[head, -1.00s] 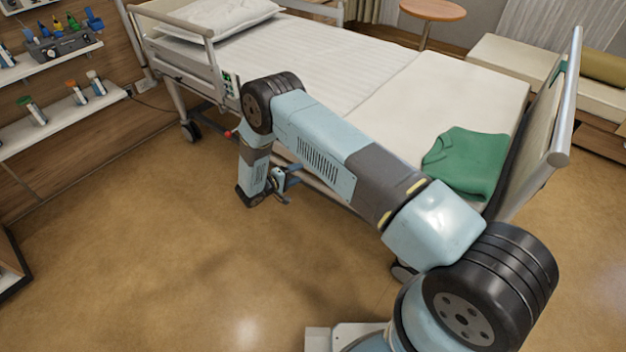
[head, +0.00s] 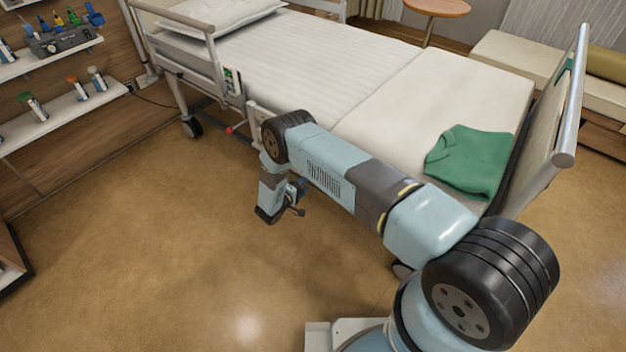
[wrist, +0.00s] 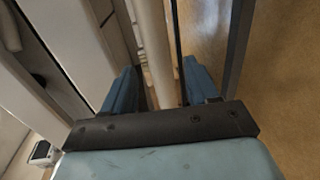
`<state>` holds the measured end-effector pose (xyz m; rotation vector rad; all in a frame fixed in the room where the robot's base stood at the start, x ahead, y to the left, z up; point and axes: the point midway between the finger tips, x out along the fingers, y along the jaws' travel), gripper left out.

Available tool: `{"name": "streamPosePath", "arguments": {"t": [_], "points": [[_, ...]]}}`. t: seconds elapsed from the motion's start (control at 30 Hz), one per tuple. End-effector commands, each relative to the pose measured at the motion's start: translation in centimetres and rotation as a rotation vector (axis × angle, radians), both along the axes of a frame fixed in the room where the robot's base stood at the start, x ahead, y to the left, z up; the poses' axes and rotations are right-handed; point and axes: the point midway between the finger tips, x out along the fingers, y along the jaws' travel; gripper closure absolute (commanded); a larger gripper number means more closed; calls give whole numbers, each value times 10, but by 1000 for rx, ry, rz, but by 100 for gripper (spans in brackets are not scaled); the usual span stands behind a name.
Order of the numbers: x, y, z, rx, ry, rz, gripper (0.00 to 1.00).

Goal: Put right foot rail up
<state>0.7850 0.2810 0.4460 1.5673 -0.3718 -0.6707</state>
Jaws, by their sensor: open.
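The bed (head: 360,85) stands with its near long side towards me. A pale rail bar (wrist: 153,45), which looks like the lowered foot rail, runs lengthwise between the two blue fingers of my gripper (wrist: 160,82) in the wrist view. The fingers are apart, and I cannot tell whether either touches the bar. In the head view my gripper (head: 297,190) is low beside the bed's near side, and my arm hides most of the foot rail. A pale post (head: 254,112) and a red knob (head: 229,130) show left of my arm.
The near head rail (head: 190,60) is up, with a control panel (head: 232,84) beside it. A green folded garment (head: 470,160) lies on the mattress near the footboard (head: 550,130). Wall shelves (head: 65,115) stand at left. The floor (head: 150,230) between is clear.

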Motion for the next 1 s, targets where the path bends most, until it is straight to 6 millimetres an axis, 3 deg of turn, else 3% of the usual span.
{"name": "streamPosePath", "arguments": {"t": [0.2,0.4,0.8,1.0], "points": [[29,-24,-7,1,1,-4,41],[45,-36,-11,1,1,-3,41],[50,-40,-12,0,1,-3,41],[50,-40,-12,0,0,-2,58]]}}
